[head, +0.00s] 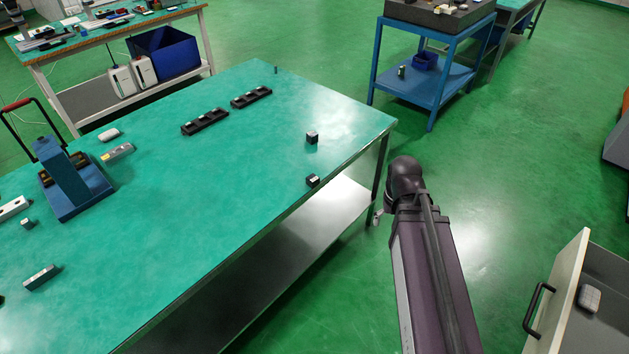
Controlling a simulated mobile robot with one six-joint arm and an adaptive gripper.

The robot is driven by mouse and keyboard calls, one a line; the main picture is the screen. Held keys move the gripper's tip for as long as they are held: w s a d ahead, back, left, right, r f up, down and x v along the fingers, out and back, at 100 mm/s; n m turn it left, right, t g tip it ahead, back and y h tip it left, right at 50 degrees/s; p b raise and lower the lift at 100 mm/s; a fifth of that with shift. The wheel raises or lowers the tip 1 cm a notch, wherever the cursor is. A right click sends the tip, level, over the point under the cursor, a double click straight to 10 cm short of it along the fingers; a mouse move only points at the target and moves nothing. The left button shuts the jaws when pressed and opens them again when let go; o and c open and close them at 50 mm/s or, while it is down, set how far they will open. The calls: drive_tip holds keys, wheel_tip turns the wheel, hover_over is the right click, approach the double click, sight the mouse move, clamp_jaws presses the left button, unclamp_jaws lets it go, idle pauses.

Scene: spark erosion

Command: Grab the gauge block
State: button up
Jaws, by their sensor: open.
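No thing is clearly marked as the gauge block. Two small dark blocks with paler faces are near the right end of the green-topped table (215,160): one block (312,138) stands farther in, the other block (313,181) sits close to the front edge. A grey rectangular block (41,277) lies at the lower left of the table, and a smaller grey block (27,223) is behind it. I cannot tell which of these is the gauge block. My arm rises at right of the table, over the floor.
Two black slotted holders (205,122) (251,97) lie toward the table's back. A blue fixture (75,185) stands at left. A blue cart (432,85) is behind at right, and an open drawer (566,298) is at lower right. The table's middle is clear.

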drive_tip(key=w+a+r+n+p, duration=0.3)
drive_tip(key=w+a+n, duration=0.2)
drive_tip(key=w+a, duration=0.95)
drive_tip(key=r+n+p, duration=0.1)
drive_tip(key=n, duration=0.3)
hover_over(313, 178)
drive_tip(key=shift+s+a, duration=0.1)
drive_tip(key=shift+a, duration=0.2)
wheel_tip(313, 178, down, 8)
drive_tip(key=b, duration=0.8)
drive_tip(key=shift+f+b, duration=0.25)
drive_tip(key=shift+b, duration=0.1)
drive_tip(key=shift+d+f, duration=0.1)
drive_tip(key=shift+f, duration=0.05)
drive_tip(key=shift+d+f+b, duration=0.15)
drive_tip(key=shift+f+b, duration=2.3)
drive_tip(key=shift+b, duration=0.15)
clamp_jaws()
